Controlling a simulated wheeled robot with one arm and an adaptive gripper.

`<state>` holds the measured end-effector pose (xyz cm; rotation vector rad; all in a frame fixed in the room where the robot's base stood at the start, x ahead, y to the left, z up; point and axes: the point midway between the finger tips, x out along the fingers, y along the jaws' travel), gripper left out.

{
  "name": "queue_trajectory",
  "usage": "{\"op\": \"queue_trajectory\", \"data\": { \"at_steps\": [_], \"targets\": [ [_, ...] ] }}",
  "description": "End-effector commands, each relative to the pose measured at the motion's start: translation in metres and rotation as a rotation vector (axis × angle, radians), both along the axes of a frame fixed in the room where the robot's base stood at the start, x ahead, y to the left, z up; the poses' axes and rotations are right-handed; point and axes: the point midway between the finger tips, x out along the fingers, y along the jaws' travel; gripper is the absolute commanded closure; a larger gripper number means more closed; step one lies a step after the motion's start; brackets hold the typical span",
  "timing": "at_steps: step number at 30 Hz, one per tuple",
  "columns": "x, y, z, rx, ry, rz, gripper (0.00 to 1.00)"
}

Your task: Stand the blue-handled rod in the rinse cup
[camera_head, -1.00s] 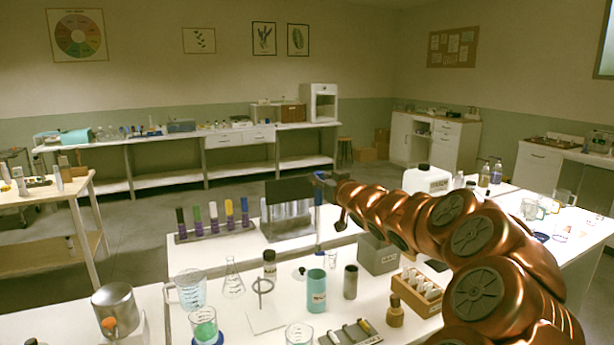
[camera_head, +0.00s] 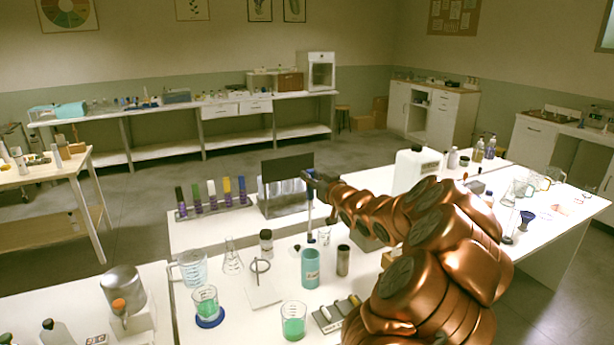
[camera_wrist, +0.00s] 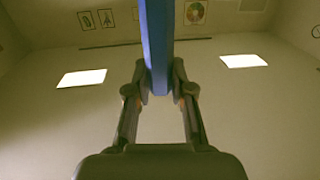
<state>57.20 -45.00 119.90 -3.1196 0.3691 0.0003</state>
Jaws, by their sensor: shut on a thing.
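My gripper (camera_head: 311,180) is shut on the blue-handled rod (camera_head: 309,192). The rod hangs close to upright, its thin shaft pointing down over the bench. In the wrist view the blue handle (camera_wrist: 157,45) stands between the two fingers of my gripper (camera_wrist: 160,85). A teal cylindrical cup (camera_head: 311,270) with a label stands upright on the front bench, almost straight below the rod in the head view. I take it for the rinse cup, but its label is too small to read. The rod's lower end appears above and behind the cup, apart from it.
A dark cylinder (camera_head: 343,260) stands right of the teal cup. A ring stand (camera_head: 262,280) is to its left and a beaker with green liquid (camera_head: 293,322) in front. A rack of coloured tubes (camera_head: 212,200) and a metal holder with a dark panel (camera_head: 285,185) are behind.

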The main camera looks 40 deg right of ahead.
Motion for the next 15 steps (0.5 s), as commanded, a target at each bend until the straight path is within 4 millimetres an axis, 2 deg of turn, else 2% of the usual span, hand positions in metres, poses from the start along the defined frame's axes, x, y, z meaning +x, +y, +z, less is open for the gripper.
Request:
{"op": "queue_trajectory", "data": {
  "at_steps": [15],
  "targets": [
    [0.001,0.002,-0.036,0.001,0.001,0.003,1.00]
  ]
}}
